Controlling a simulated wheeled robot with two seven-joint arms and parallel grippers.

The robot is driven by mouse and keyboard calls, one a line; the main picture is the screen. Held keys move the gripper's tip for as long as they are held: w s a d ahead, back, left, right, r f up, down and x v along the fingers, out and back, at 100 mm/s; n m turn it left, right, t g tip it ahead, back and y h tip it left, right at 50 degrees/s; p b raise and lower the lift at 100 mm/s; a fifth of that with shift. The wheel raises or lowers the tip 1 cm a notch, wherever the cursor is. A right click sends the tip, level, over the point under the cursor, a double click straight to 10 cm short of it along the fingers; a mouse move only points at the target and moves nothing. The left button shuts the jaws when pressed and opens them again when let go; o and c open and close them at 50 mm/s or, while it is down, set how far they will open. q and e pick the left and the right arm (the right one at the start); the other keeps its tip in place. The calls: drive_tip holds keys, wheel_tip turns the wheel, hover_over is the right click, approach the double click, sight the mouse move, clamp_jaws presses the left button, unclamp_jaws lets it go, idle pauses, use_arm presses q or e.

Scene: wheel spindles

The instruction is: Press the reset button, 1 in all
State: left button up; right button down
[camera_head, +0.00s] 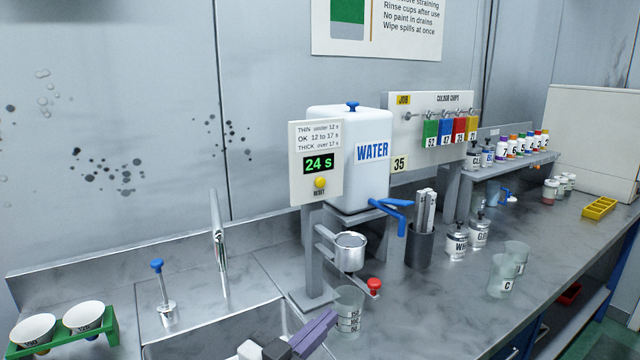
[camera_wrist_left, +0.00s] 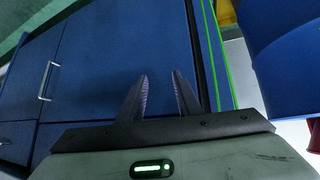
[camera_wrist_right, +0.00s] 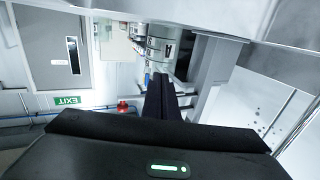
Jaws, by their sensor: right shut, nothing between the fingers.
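The yellow round reset button (camera_head: 320,183) sits low on the cream timer panel (camera_head: 315,150), under a green display reading 24 s. The word RESET shows below it.
A metal cup (camera_head: 350,254) on a bracket hangs below the panel, with a clear beaker (camera_head: 348,308) and red knob (camera_head: 374,285) nearby. The white water tank (camera_head: 375,160) with a blue tap stands to the right. The tall faucet (camera_head: 219,245) stands left.

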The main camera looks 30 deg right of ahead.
drive_tip(key=shift+w, duration=0.1)
idle(0.7)
drive_tip(key=shift+w+n, duration=0.2)
drive_tip(key=shift+n, duration=0.1)
drive_tip(key=w+d+r+n+t+y+b, duration=0.2)
drive_tip(key=w+r+n+t+y+b, duration=0.25)
drive_tip(key=r+n, duration=0.55)
drive_tip(key=s+d+r+n+t+h, duration=0.1)
drive_tip(key=s+d+r+n+t, duration=0.1)
drive_tip(key=r+n+t, duration=0.1)
drive_tip(key=s+d+r+n+t, duration=0.2)
drive_tip(key=s+r+n+t, duration=0.1)
drive_tip(key=r+n, duration=0.3)
drive_tip(key=shift+s+d+r+h, duration=0.15)
drive_tip(key=shift+d+r+h, duration=0.15)
drive_tip(key=shift+r, duration=0.45)
drive_tip(key=shift+a, duration=0.1)
